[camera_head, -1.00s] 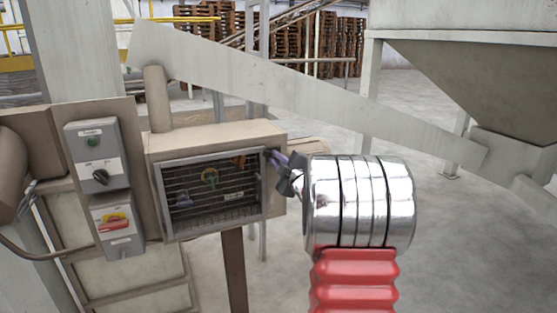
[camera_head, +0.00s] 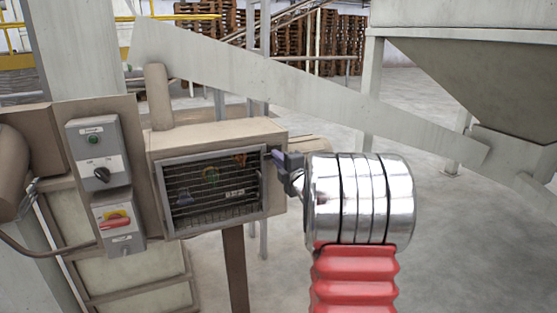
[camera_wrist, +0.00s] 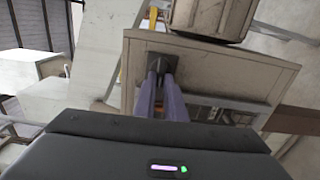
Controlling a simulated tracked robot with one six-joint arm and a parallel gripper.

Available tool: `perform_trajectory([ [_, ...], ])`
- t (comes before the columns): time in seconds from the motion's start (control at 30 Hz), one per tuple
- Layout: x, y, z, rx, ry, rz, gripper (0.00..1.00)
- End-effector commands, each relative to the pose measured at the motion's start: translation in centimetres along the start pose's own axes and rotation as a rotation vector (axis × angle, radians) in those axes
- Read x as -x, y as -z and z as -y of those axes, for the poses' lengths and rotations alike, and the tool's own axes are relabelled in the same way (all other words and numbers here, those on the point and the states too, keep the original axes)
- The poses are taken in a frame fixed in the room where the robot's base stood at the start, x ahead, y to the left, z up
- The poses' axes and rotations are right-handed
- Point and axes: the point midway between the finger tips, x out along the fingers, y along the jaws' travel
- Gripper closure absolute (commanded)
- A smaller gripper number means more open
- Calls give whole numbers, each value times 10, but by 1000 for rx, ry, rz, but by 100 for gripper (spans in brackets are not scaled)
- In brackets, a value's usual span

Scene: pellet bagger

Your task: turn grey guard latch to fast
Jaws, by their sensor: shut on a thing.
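The guard is a wire mesh door (camera_head: 212,190) in a grey frame on the front of a beige box, and it lies closed against the box. My gripper (camera_head: 276,156) is at the upper right corner of this guard, beside the box's right side. In the wrist view its two purple fingers (camera_wrist: 161,76) reach to a small dark grey piece (camera_wrist: 157,62) on the beige box face, which seems to be the guard latch. The fingers are shut on it and hide most of it, so its angle cannot be told.
A grey switch box (camera_head: 97,152) with a black knob and a red-handled isolator (camera_head: 117,222) stand left of the guard. A sloping grey chute (camera_head: 300,95) passes behind and above. A hopper (camera_head: 480,75) is at upper right. Floor at right is clear.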

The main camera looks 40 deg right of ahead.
Motion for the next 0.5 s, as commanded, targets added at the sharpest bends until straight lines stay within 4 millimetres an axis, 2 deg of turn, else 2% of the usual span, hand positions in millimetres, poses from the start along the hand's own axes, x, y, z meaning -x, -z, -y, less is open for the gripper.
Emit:
perform_trajectory([
  [0.03,0,3,6,1,10,-6,100],
  [0.17,0,3,6,1,11,-6,100],
  [0.2,0,3,6,1,11,-6,89],
  [0.43,0,2,4,0,8,-4,73],
  [0.5,0,2,4,-1,6,-3,71],
])
